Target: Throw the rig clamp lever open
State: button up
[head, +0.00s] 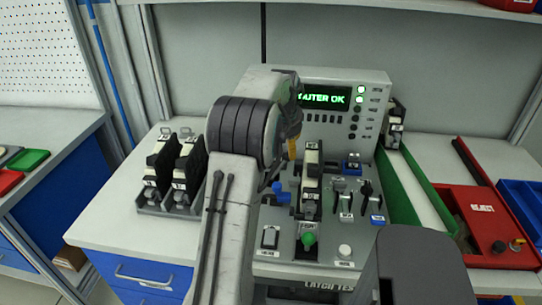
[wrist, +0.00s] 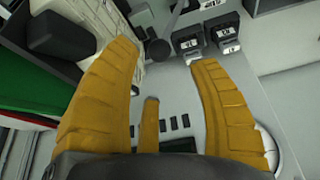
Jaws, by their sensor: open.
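The test rig (head: 345,90) stands on the bench, its screen lit in green with text ending "UTER OK". Black-handled levers (head: 367,188) stand on the right of its deck; I cannot tell which part is the clamp lever. A black-and-white unit (head: 311,175) stands upright mid-deck, with a green knob (head: 308,240) in front of it. In the wrist view, a dark round-ended lever (wrist: 160,50) lies beyond my fingertips, apart from them. My gripper (wrist: 165,75) is open and empty, yellow fingers spread over the rig's panel. In the head view my arm mostly hides it.
Similar black-and-white units (head: 172,170) sit in a holder left of the rig. A green-edged tray (head: 408,185) and a red bin (head: 480,212) marked "REJECT" stand to the right. Blue bins (head: 525,205) lie farther right. The bench's front left corner (head: 110,225) is clear.

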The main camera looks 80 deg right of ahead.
jog(key=p, duration=0.3)
send_over(280, 167)
jog(key=s, duration=0.2)
jog(key=f, duration=0.5)
jog(key=shift+s, duration=0.2)
jog(key=shift+x, duration=0.9)
jog(key=shift+c, duration=0.3)
grip_shut()
